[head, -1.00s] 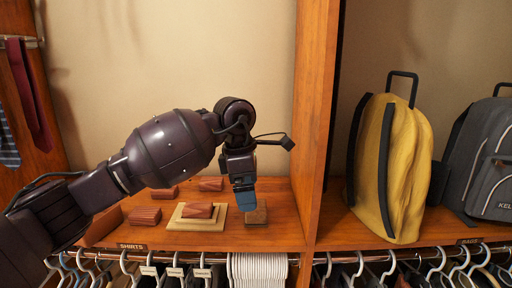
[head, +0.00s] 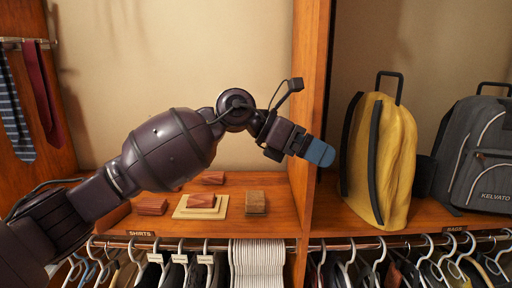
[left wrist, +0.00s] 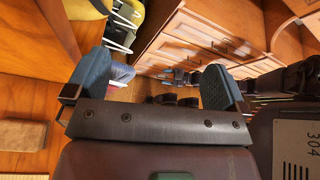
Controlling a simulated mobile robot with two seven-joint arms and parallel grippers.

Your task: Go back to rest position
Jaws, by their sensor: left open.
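My left gripper (head: 318,152) is raised in front of the wooden divider in the head view, its blue fingertip pointing right. In the left wrist view, its two blue fingers (left wrist: 150,90) stand wide apart with nothing between them. Below and left of it in the head view, a brown block (head: 255,202) sits on the shelf, apart from the gripper. The same block shows at the lower left of the left wrist view (left wrist: 22,135). My right gripper is not in view.
Reddish-brown blocks lie on the shelf, one on a pale board (head: 184,212). A vertical divider (head: 308,90) separates them from a yellow backpack (head: 392,165) and a grey backpack (head: 485,150). Clothes hang below on white hangers (head: 258,262). Ties (head: 42,95) hang at the left.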

